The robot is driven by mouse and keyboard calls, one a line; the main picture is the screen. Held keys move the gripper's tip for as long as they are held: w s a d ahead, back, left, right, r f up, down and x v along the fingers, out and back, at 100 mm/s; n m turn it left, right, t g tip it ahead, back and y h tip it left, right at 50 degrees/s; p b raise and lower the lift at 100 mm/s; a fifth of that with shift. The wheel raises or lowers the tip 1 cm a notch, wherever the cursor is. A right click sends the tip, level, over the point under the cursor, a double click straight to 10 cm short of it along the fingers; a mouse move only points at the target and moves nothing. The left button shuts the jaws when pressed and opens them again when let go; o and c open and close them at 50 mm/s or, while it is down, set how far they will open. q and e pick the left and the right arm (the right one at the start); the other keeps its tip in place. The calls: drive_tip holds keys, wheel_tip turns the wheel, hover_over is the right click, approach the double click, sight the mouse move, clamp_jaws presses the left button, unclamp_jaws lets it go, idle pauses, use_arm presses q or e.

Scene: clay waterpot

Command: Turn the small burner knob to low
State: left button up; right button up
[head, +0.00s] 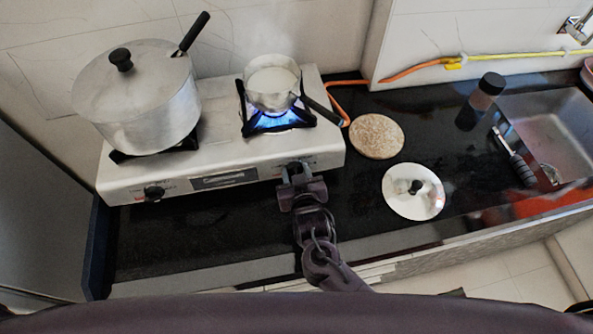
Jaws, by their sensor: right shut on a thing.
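A two-burner gas stove (220,180) stands against the wall. Its right burner shows a blue flame (275,120) under a small metal pan (273,98) holding pale liquid. My right gripper (294,170) is at the stove's front panel, below the lit burner, shut on the small burner knob, which its jaws mostly hide. The other knob (154,193) is at the left of the front panel and is free. My left gripper does not show.
A large lidded pot (138,100) sits on the left burner. A round board (376,136), a metal lid (412,191) and a dark bottle (480,100) are on the black counter right of the stove. A sink (550,125) is at the far right. The small pan's handle (322,110) sticks out to the right.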

drive_tip(key=n+p, duration=0.2)
drive_tip(key=shift+a+r+n+h, duration=0.1)
drive_tip(key=shift+a+n+h, duration=0.1)
drive_tip(key=shift+n+h, duration=0.2)
drive_tip(key=shift+s+a+n+p, duration=0.15)
drive_tip(key=shift+n+p, duration=0.35)
drive_tip(key=shift+n, duration=0.7)
drive_tip(key=n, duration=0.1)
drive_tip(key=n+t+p, duration=0.1)
drive_tip(key=n, duration=0.1)
drive_tip(key=shift+a+f+h, duration=0.1)
drive_tip(key=shift+f+h, duration=0.2)
drive_tip(key=shift+h, duration=0.1)
drive_tip(key=shift+a+f+n+h, duration=0.1)
drive_tip(key=shift+f+n+h, duration=0.05)
drive_tip(key=shift+n, duration=0.65)
drive_tip(key=shift+f+n+h, duration=0.1)
drive_tip(key=shift+n+h, duration=0.05)
drive_tip(key=shift+n, duration=0.65)
drive_tip(key=shift+t, duration=0.3)
drive_tip(key=o, duration=1)
drive_tip(key=shift+s, duration=0.1)
